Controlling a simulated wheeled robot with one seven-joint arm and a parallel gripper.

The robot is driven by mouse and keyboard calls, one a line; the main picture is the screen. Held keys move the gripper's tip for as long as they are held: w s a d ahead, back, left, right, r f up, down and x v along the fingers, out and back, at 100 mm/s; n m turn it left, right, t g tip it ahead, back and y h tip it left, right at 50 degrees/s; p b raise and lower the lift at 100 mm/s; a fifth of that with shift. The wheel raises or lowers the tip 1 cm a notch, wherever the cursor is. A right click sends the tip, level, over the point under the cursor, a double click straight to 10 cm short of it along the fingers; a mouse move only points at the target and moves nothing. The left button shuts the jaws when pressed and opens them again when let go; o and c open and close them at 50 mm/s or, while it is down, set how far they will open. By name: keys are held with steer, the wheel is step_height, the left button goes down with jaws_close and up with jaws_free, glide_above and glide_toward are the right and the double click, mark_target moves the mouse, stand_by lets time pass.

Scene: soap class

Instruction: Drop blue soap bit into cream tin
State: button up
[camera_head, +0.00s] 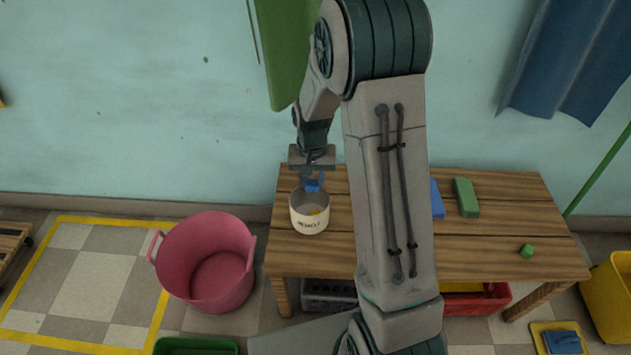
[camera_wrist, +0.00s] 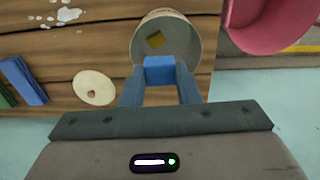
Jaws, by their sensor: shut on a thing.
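The blue soap bit (camera_wrist: 159,70) is between the fingertips of my gripper (camera_wrist: 160,76), which is shut on it. In the head view the blue bit (camera_head: 312,187) shows below my gripper (camera_head: 312,178), at the far rim of the cream tin. The height of the held bit above the rim is hard to tell.
The wooden table (camera_head: 480,240) also bears a blue bar (camera_head: 437,200), a green bar (camera_head: 466,197) and a small green bit (camera_head: 527,250). A round cream disc (camera_wrist: 94,88) lies beside the tin. A pink tub (camera_head: 207,262) stands on the floor left of the table.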

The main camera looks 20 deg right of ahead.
mark_target(313, 183)
step_height(313, 183, down, 2)
steer(key=shift+s+d+f+b, duration=0.1)
steer(key=shift+b, duration=0.4)
step_height(313, 183, down, 4)
steer(key=b, duration=0.3)
steer(key=shift+f, duration=0.25)
steer(key=o, duration=1)
step_height(313, 183, up, 14)
steer(key=p, duration=0.3)
